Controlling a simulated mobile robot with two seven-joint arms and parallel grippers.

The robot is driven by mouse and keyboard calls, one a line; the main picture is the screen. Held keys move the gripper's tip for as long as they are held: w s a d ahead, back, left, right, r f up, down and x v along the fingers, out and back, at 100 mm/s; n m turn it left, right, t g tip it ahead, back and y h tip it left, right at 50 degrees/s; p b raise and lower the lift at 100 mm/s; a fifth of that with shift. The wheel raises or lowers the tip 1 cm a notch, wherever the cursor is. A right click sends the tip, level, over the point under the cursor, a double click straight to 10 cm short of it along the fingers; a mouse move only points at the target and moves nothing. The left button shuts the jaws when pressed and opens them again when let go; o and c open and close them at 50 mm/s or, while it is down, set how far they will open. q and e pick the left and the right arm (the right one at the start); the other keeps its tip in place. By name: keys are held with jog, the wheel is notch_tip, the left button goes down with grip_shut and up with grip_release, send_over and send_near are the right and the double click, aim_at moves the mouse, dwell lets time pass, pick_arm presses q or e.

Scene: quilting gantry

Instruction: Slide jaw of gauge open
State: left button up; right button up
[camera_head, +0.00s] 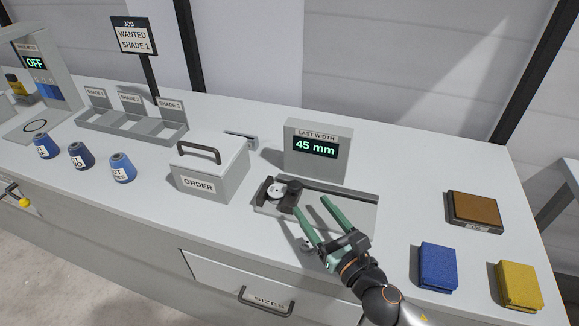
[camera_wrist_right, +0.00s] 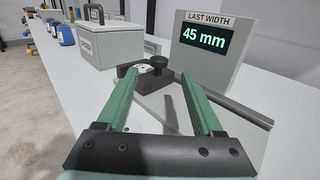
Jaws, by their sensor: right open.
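The gauge is a grey plate (camera_head: 352,208) with a dark rail along its back, lying on the bench in front of the width display. At its left end sit a dark fixed jaw (camera_head: 262,191) and a dark sliding jaw with a round black knob (camera_head: 294,186). A white round piece (camera_head: 276,190) lies between the jaws. My right gripper (camera_head: 311,205) is open and empty, its green fingers pointing toward the knob from the front right. In the right wrist view the knob (camera_wrist_right: 158,62) shows between and beyond the fingertips, apparently untouched. My left gripper is not in view.
The display (camera_head: 317,152) reading "LAST WIDTH 45 mm" stands behind the gauge. A grey ORDER box (camera_head: 208,172) stands to its left. Blue (camera_head: 438,267) and yellow (camera_head: 518,286) blocks and a brown-topped pad (camera_head: 473,210) lie right. Thread cones stand far left.

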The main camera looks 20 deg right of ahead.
aim_at(294, 193)
jog(key=w, duration=0.4)
jog(key=w+a+p, duration=0.1)
jog(key=w, duration=0.2)
jog(key=w+a, duration=0.1)
jog(key=w, duration=0.3)
jog(key=shift+w+a, duration=0.25)
jog(key=shift+w, duration=0.1)
grip_shut()
jog(key=shift+d, duration=0.1)
dwell(0.9)
